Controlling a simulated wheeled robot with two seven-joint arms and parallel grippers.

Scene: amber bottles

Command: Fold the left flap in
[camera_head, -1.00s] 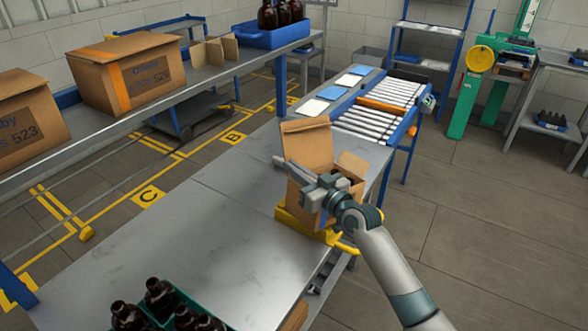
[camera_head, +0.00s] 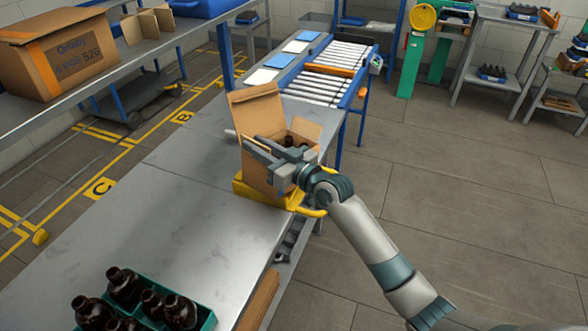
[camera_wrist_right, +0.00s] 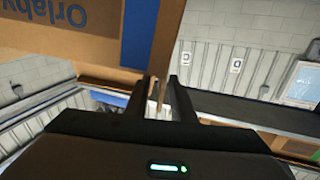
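The open cardboard box (camera_head: 262,168) stands in a yellow holder (camera_head: 245,192) on the metal bench, with dark bottle tops (camera_head: 291,143) inside. One large flap (camera_head: 258,112) stands up at its far side, and a smaller flap (camera_head: 306,128) stands at the right. My right gripper (camera_head: 250,147) reaches across the near side of the box from the right, fingers pointing left. In the wrist view its two fingers (camera_wrist_right: 161,98) are apart, with a thin cardboard edge (camera_wrist_right: 161,90) between them; gaps show on both sides. The left flap is hard to make out in the head view. My left gripper is out of view.
A green crate (camera_head: 205,322) of brown bottles stands at the near end of the bench (camera_head: 165,220). A roller conveyor (camera_head: 325,75) lies beyond the box. A shelf at the left holds another carton (camera_head: 60,55). The bench left of the box is clear.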

